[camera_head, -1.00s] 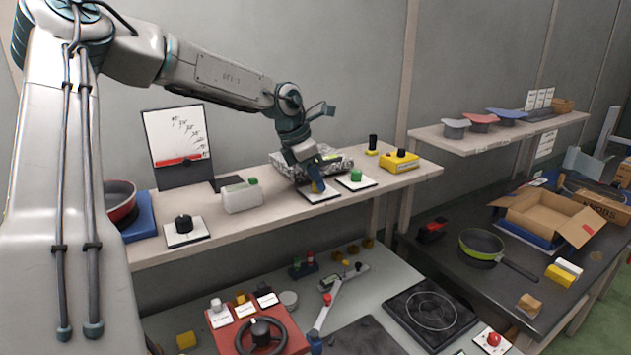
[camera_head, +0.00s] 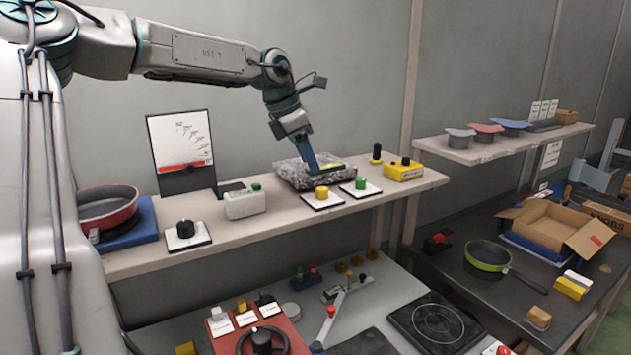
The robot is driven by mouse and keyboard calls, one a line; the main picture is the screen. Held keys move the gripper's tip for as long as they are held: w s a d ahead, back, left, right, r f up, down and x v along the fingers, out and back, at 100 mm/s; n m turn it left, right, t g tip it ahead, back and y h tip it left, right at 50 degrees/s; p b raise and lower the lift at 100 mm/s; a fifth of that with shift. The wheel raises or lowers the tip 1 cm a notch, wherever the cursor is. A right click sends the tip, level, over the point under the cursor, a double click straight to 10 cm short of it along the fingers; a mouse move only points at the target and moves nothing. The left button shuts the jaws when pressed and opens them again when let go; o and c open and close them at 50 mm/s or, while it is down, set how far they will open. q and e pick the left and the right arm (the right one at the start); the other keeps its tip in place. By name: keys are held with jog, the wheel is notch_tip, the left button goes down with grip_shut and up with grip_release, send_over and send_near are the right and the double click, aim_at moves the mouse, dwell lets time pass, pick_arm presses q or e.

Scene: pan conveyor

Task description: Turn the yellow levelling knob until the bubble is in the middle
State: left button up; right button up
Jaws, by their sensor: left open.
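The yellow levelling knob (camera_head: 321,192) stands on a white plate (camera_head: 327,204) near the front edge of the shelf. Behind it lies a speckled grey stone slab (camera_head: 294,178) with a yellow-green strip (camera_head: 331,167), perhaps the level's vial. The bubble is too small to make out. My left gripper (camera_head: 314,168) is open and points down over the slab, behind and above the knob and apart from it. Its fingers overlap part of the slab in the head view. My right gripper is not in view.
A green knob (camera_head: 360,183) on its own plate is right of the yellow one, and a yellow box (camera_head: 404,171) is beyond it. Shelf space shows between canister and yellow knob.

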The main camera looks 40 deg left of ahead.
pick_arm(q)
jog(key=shift+v, duration=1.65)
